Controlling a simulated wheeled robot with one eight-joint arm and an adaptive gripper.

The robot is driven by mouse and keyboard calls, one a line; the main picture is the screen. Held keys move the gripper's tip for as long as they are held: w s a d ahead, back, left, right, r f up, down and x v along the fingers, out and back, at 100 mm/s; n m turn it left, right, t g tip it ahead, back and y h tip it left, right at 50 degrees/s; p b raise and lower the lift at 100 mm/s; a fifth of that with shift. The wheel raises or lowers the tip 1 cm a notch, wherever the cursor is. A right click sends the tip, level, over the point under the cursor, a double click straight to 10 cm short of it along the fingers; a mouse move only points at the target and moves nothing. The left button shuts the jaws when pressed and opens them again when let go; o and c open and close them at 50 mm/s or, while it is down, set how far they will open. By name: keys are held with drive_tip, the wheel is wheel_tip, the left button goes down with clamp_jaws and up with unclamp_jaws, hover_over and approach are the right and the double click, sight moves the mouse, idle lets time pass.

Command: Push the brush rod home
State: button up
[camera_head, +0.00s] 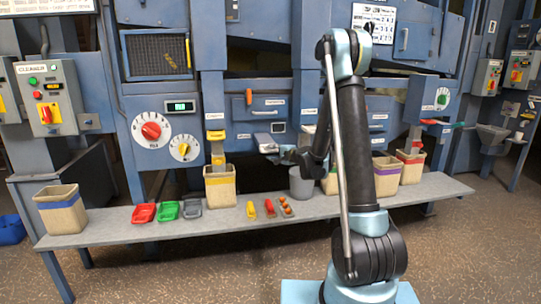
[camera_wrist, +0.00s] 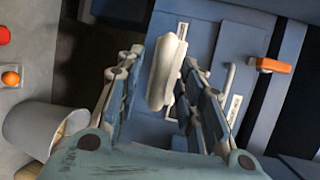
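In the wrist view, a pale, rounded, elongated handle (camera_wrist: 166,72) stands between the two fingers of my gripper (camera_wrist: 163,85). Blue shows on both sides of it, and the fingers stand apart. An orange handle (camera_wrist: 275,65) on a blue panel is right of the fingers. It shows in the head view as an upright orange handle (camera_head: 249,97), above my gripper (camera_head: 272,150). The pale handle is a small light shape (camera_head: 265,140) there, partly confused with my gripper. No label readable here tells which handle is the brush rod.
A grey bucket (camera_head: 302,184) stands on the bench (camera_head: 240,228) under my gripper; it also shows in the wrist view (camera_wrist: 38,128). A tan bin (camera_head: 220,188) is left of it. Red, green and grey trays (camera_head: 166,211) lie farther left. Blue panels with knobs rise behind.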

sight(262, 139)
drive_tip(key=shift+x, duration=1)
clamp_jaws()
drive_tip(key=shift+a, duration=0.1)
drive_tip(key=w+a, duration=0.2)
drive_tip(key=w, duration=0.5)
drive_tip(key=w+a, duration=0.2)
drive_tip(key=w, duration=0.5)
drive_tip(key=w+a, duration=0.2)
drive_tip(key=w, duration=0.5)
drive_tip(key=shift+w+a, duration=0.15)
drive_tip(key=shift+a, duration=0.05)
unclamp_jaws()
drive_tip(key=shift+w, duration=0.1)
